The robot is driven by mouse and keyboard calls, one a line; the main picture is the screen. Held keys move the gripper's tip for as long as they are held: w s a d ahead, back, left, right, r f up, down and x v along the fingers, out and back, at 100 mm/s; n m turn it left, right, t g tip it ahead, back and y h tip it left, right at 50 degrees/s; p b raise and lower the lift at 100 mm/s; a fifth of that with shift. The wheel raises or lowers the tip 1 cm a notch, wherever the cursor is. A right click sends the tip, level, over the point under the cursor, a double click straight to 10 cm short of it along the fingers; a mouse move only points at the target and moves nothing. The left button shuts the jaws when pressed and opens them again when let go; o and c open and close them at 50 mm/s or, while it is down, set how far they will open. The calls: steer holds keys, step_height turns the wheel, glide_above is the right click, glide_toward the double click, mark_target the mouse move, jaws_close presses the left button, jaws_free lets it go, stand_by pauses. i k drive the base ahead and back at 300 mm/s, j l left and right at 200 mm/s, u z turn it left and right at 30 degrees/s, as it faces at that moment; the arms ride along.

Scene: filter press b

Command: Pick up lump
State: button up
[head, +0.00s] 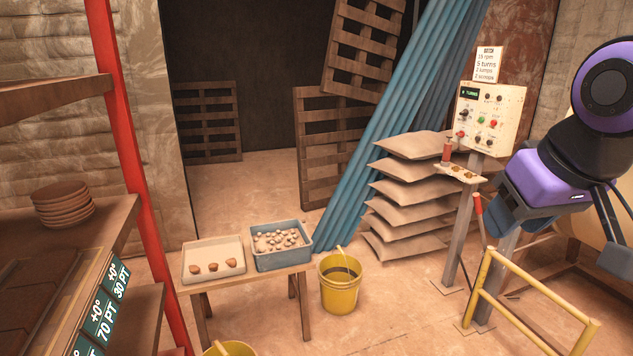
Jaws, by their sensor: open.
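Three brown lumps (212,267) lie in a row in a shallow pale tray (188,273) on a low wooden bench. A few smaller brown lumps (462,172) sit on a small shelf under the control box. My gripper (562,240) is at the right side, below my purple and black arm. Its jaws are apart, and I see nothing held between them. It is well to the right of the bench and touches no lump. Part of the arm is cut off by the picture's right edge.
A blue-grey bin (282,261) of pale round pieces stands beside the tray. A yellow bucket (340,284) is right of the bench. A yellow rail (530,300) stands below my gripper. Stacked sacks (410,205) and a red-posted rack (128,150) flank the open floor.

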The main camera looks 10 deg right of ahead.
mark_target(194, 269)
steer(key=i+l+z, duration=0.1)
steer(key=i+z, duration=0.3)
steer(key=i, duration=0.2)
steer(key=i+z, duration=0.4)
steer(key=i, duration=0.15)
steer(key=i+j+z, duration=0.4)
steer(key=i, duration=0.15)
steer(key=l+u, duration=0.1)
steer(key=u, duration=2.5)
steer(key=i+l+u, duration=0.4)
steer(key=i+l, duration=0.5)
steer(key=l, duration=0.15)
